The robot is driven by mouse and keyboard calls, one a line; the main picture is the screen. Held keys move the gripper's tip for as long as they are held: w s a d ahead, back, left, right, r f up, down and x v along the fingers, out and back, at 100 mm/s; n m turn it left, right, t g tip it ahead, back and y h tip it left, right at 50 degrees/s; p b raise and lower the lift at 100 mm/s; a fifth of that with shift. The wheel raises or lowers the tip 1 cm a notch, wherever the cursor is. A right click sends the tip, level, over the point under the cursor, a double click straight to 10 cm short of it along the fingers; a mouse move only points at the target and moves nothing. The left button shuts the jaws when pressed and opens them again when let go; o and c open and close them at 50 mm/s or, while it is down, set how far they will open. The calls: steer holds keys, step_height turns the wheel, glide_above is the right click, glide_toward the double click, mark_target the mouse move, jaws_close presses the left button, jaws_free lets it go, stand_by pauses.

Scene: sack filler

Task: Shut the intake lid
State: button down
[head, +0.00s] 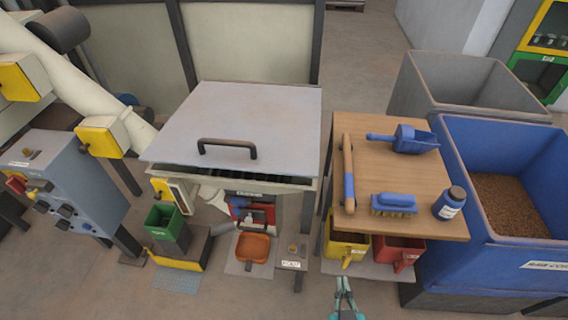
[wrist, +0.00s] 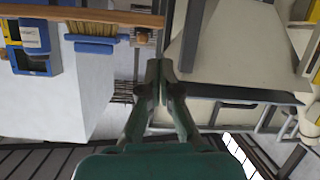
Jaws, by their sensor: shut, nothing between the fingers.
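The intake lid (head: 245,115) is a flat light-grey plate with a black bar handle (head: 228,148) near its front edge. It sits over the intake box (head: 290,180), whose front rim shows below it. A dark gap with a barred grate (head: 225,171) shows between the lid's front edge and the rim, so the lid stands partly open. My gripper (head: 343,281) is at the bottom of the head view, right of and in front of the lid, well apart from it. In the wrist view my gripper's fingers (wrist: 160,70) are together and empty.
A wooden table (head: 380,171) right of the intake holds a blue scoop (head: 405,140), a brush (head: 394,204), a jar (head: 449,203) and a wooden rod (head: 348,175). Yellow and red bins (head: 399,252) are below. A blue grain bin (head: 500,245) stands far right. A control panel (head: 75,190) stands left.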

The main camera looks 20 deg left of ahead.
steer(key=w+a+r, duration=0.4)
steer(key=a+r, duration=0.1)
steer(key=a, duration=0.2)
steer(key=w+a+r, duration=0.3)
steer(key=a+r, duration=0.2)
steer(key=a, duration=0.2)
steer(key=a+r+m, duration=0.2)
steer(key=a+r, duration=1)
glide_above(252, 165)
steer(key=s+d, duration=0.1)
steer(key=s, duration=0.1)
step_height(252, 165, down, 3)
step_height(252, 165, down, 4)
steer(key=shift+d+r, duration=0.15)
steer(key=shift+r, duration=0.1)
steer(key=shift+f, duration=0.4)
